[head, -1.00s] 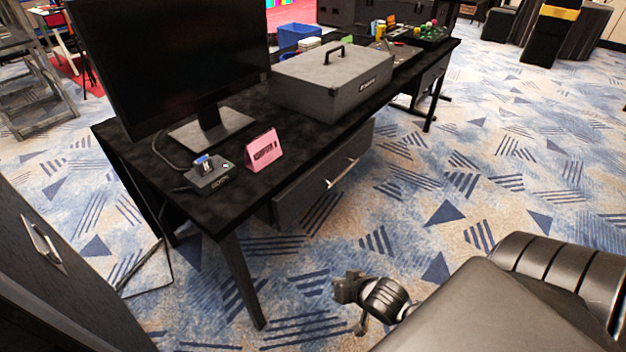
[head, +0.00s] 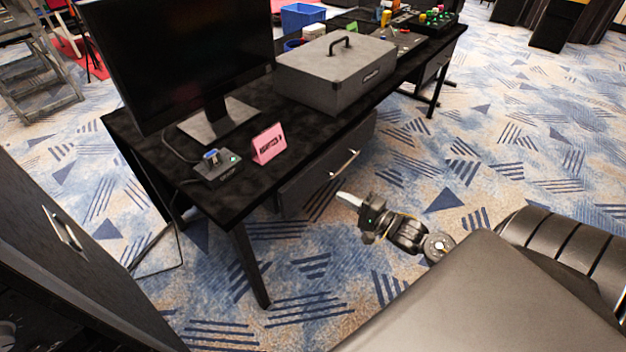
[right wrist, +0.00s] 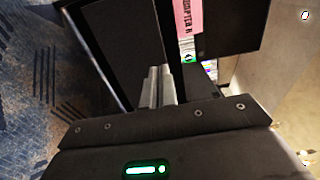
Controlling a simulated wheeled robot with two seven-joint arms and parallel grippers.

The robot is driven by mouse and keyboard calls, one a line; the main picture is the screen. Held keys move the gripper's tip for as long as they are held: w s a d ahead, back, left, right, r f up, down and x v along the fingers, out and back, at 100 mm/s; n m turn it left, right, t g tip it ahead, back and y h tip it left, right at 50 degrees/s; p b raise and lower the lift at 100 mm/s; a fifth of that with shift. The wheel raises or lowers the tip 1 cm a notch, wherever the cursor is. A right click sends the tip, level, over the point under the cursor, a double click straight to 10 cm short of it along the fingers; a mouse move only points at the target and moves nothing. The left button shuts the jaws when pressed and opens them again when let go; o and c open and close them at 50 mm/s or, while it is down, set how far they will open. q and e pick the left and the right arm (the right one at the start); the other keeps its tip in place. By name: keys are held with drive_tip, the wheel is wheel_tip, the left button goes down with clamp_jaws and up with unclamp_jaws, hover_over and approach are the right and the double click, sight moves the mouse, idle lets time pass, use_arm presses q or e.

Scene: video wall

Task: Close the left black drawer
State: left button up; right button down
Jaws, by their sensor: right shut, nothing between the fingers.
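The left black drawer (head: 325,178) hangs under the near side of the black desk (head: 212,200), its dark front with a silver bar handle (head: 344,165) facing right. Its front shows just below the desk edge; I cannot tell how far it stands out. My right gripper (head: 343,197) is shut and empty, just in front of the drawer and below its handle, with a visible gap in the head view. In the right wrist view, the closed fingers (right wrist: 160,85) point towards dark panels; which panel is the drawer is unclear. My left gripper is not in view.
A monitor (head: 180,60), a pink card (head: 269,144), a small black device (head: 217,168) and a grey case (head: 335,72) stand on the desk. A dark cabinet with a handle (head: 62,228) is at the left. Carpet (head: 470,150) is clear to the right.

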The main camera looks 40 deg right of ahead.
sight(305, 175)
drive_tip(key=x, duration=1)
drive_tip(key=shift+w, duration=0.3)
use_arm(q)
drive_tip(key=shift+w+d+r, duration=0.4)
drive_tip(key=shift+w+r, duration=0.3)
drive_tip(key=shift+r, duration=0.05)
use_arm(e)
drive_tip(key=shift+w+a, duration=0.25)
drive_tip(key=shift+w, duration=0.25)
